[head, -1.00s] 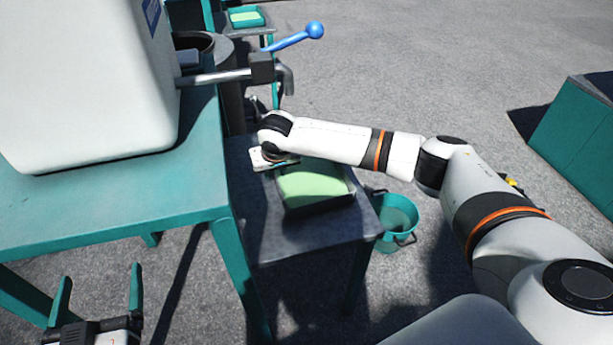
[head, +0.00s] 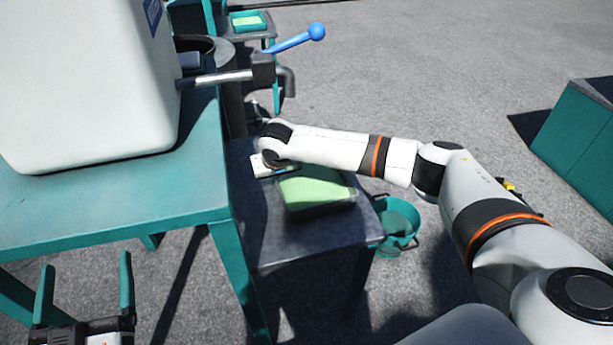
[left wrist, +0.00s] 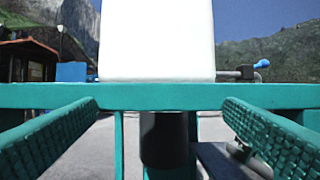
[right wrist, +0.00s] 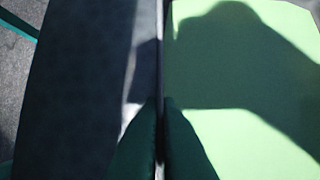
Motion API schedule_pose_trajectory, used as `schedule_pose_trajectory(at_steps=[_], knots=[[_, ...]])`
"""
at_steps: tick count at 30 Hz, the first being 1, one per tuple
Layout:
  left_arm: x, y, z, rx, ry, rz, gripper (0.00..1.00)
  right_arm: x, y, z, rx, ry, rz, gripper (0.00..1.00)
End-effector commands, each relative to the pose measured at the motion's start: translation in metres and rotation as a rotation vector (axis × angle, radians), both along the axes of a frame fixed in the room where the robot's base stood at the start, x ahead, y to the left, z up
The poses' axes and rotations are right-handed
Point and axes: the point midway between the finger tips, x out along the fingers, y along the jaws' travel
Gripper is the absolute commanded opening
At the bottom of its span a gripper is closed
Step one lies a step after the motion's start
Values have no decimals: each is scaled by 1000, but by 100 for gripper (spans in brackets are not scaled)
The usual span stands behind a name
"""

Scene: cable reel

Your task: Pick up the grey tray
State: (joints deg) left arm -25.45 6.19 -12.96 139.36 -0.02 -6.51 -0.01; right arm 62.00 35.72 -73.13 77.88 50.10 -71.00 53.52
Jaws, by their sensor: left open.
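The grey tray (head: 322,210) is a shallow box with a light green content, on or just above the small dark table; a gap beneath it is hard to tell. My right gripper (right wrist: 160,105) points down at the tray's left side, its fingers close together on either side of the thin rim. It looks shut on that rim. In the head view the right wrist hides the fingers. My left gripper (head: 84,285) is open and empty, low at the left before the teal bench; its two ribbed fingers also show in the left wrist view (left wrist: 160,125).
The small dark table (head: 300,243) stands beside a teal bench (head: 110,215) with a big white container (head: 85,85) and a blue-handled tap (head: 300,40). A teal bucket (head: 397,225) stands on the ground right of the table. Open ground lies further right.

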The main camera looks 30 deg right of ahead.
Motion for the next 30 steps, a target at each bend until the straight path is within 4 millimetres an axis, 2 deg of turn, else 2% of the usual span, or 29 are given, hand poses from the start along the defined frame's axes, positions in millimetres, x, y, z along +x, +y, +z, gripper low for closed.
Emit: schedule_pose_trajectory(at_steps=[14,30], knots=[[2,0,-5,12,44,2,91,1,0,6,1,-2,0,0],[2,9,-55,94,360,21,91,1,0,33,0,-1,-1,0]])
